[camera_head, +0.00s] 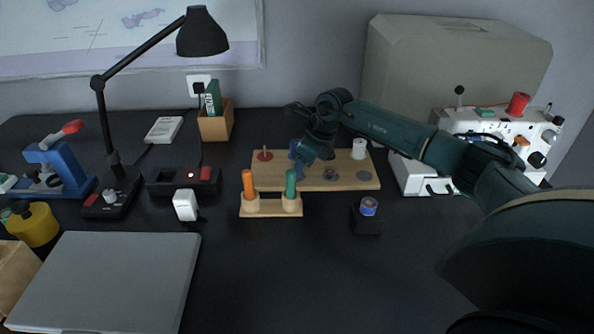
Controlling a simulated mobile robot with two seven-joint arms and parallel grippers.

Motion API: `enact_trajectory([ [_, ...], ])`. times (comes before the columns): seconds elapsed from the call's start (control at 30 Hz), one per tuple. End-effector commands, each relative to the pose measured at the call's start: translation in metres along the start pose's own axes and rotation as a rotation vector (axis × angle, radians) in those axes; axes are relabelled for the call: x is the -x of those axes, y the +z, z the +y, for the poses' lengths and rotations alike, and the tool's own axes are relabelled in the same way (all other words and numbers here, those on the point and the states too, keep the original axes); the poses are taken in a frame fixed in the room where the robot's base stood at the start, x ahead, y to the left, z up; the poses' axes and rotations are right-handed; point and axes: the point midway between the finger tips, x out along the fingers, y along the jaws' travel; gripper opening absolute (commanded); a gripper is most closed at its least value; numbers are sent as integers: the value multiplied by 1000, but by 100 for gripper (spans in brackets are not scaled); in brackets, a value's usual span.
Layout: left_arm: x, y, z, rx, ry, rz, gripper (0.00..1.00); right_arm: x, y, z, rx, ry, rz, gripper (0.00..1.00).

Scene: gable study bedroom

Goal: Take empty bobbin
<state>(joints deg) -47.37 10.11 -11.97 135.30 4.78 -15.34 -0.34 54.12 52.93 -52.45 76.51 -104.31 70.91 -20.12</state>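A light wooden board (350,184) lies on the dark desk in the head view. It carries a red spool or peg (265,154) at the left, a blue spool (294,148) beside my gripper, a white spool (359,148) at the right, and grey discs (362,176) near the front. I cannot tell which piece is the empty bobbin. My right gripper (307,154) points down over the board's left middle, close to the blue spool. Its fingertips are dark and small, so neither their opening nor any contact is clear. My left gripper is out of view.
A wooden stand with orange and green handles (291,184) stands just before the board. A small black holder with a blue-topped piece (368,206) sits to its right. A white machine (415,176) is at the right. The desk's front middle is clear.

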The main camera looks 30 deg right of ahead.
Motion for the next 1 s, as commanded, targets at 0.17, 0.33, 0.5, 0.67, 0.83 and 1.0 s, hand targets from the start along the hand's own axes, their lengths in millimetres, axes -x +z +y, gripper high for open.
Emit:
enact_trajectory([
  [0.17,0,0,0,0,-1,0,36,0,0,0,0,0,0,23],
  [0.33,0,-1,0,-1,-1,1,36,0,0,0,0,0,0,9],
  [0.5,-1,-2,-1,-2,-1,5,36,0,0,0,0,0,0,6],
  [0.67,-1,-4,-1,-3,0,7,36,7,3,0,0,-1,-2,6],
  [0.83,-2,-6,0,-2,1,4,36,34,14,-1,0,-2,-4,6],
  [1.0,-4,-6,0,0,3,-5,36,66,28,-1,0,-3,-4,6],
])
